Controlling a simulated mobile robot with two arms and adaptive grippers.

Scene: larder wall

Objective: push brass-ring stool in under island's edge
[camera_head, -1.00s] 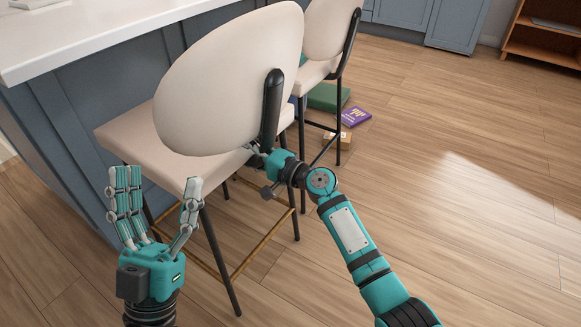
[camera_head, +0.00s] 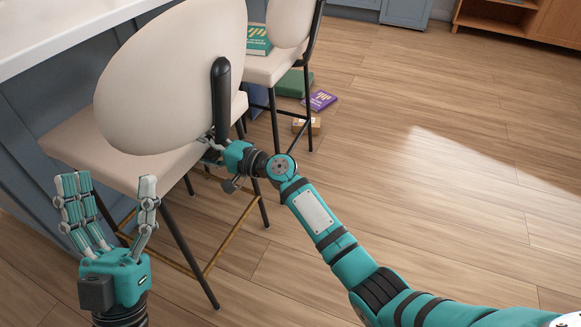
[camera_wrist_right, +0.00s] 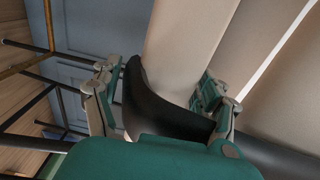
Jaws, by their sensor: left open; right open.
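The brass-ring stool (camera_head: 170,75) stands upright at left in the head view, with a cream oval back, cream seat, black legs and a brass foot ring (camera_head: 226,238). Its seat's far side is close to the island (camera_head: 40,38); the back hides part of that gap. My right gripper (camera_head: 212,150) is at the base of the stool's back, its fingers partly hidden. In the right wrist view it is open, with the black back bracket (camera_wrist_right: 165,115) between its fingers; contact is unclear. My left gripper (camera_head: 108,190) is open and empty, in front of the seat's near left part.
A second cream stool (camera_head: 270,68) stands behind, with a green book (camera_head: 258,40) on its seat. A purple book (camera_head: 320,100), a green item (camera_head: 295,84) and a small box (camera_head: 306,126) lie on the floor by it. The wooden floor at right is clear.

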